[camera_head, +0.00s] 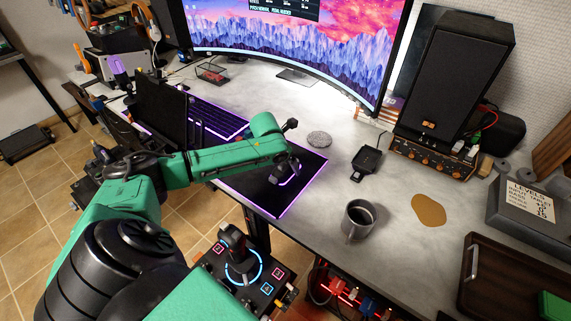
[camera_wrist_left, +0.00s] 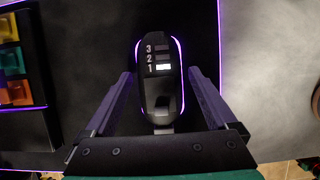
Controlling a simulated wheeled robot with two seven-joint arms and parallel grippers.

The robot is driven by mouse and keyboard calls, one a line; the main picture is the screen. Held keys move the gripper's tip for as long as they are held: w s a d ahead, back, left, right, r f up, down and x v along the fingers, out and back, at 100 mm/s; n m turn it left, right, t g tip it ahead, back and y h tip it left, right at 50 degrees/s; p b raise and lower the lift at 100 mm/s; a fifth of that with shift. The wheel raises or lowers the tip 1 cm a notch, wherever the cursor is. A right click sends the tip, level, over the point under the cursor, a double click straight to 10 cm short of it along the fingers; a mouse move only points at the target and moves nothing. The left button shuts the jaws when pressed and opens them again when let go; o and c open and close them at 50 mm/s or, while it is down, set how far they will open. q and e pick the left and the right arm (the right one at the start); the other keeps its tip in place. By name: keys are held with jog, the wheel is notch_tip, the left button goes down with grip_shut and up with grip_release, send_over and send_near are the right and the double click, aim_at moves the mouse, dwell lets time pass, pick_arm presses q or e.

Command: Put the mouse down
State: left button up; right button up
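The black mouse (camera_wrist_left: 160,62) has glowing purple edges and the marks 3, 2, 1 on top. I cannot tell whether the mouse touches the pad. My right gripper is not in view.
A lit keyboard (camera_head: 215,120) is left of the pad. A round grey coaster (camera_head: 319,138), a small black holder (camera_head: 366,162) and a grey mug (camera_head: 359,219) stand to the right. A joystick (camera_head: 238,255) is below the desk's front edge. The curved monitor (camera_head: 300,45) stands behind.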

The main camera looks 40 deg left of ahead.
pick_arm(q)
jog(key=shift+r, duration=0.3)
jog(key=v, duration=1.1)
jog(key=shift+s+r+p, duration=0.15)
jog(key=shift+r+p, duration=0.15)
jog(key=shift+r, duration=0.05)
